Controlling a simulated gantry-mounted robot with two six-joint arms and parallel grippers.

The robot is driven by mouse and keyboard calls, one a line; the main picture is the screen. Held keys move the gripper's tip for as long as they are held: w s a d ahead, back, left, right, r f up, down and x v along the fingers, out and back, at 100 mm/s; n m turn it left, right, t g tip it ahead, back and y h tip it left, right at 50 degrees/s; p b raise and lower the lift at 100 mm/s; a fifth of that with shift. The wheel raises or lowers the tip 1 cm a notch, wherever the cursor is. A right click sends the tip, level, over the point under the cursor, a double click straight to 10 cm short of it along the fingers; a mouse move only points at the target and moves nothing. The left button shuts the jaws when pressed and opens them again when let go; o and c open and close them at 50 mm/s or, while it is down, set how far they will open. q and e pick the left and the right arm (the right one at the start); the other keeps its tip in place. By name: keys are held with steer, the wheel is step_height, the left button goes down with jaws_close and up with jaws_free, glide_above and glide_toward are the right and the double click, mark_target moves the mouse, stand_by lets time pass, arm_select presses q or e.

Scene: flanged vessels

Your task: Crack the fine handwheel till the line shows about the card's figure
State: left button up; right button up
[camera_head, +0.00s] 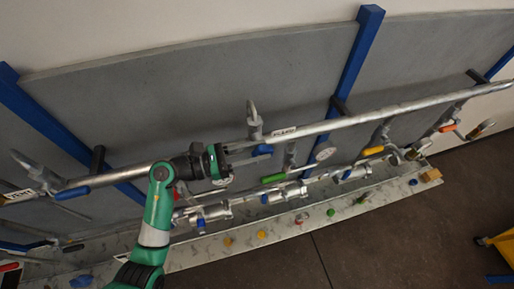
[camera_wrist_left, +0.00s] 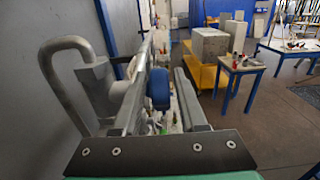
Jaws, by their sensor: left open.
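My left gripper (camera_head: 246,153) is open in the head view, its fingers pointing right along the pipe. In the left wrist view its two long fingers (camera_wrist_left: 163,85) are spread, with a blue rounded knob or handwheel (camera_wrist_left: 158,89) in the gap between them. I cannot tell whether either finger touches it. A white label (camera_head: 283,132) is on the pipe. My right gripper is not in view.
A long grey pipe (camera_head: 400,107) runs across blue posts (camera_head: 357,55). A hooked grey fitting (camera_head: 253,116) rises close to the fingers. A green handle (camera_head: 274,178) and an orange handle (camera_head: 373,151) sit along the line. A pale ledge (camera_head: 345,213) with small coloured knobs lies below.

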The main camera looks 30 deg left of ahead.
arm_select(q)
jaws_close()
steer(key=shift+r+g, duration=0.1)
steer(key=shift+g, duration=0.2)
steer(key=shift+w+d+r+g+y, duration=0.15)
steer(key=shift+g+y, duration=0.45)
steer(key=shift+y, duration=0.3)
steer(key=shift+w+d+r+g+y, duration=0.1)
steer(key=shift+g+y, duration=0.5)
steer(key=shift+w+d+r+g+y, duration=0.1)
steer(key=shift+g+y, duration=0.5)
steer(key=shift+w+d+g+y, duration=0.1)
steer(key=shift+w+g+y, duration=0.05)
steer(key=shift+g+y, duration=0.6)
steer(key=shift+w+d+g+y, duration=0.1)
steer(key=shift+g+y, duration=0.55)
steer(key=shift+y, duration=0.1)
steer(key=shift+f, duration=0.1)
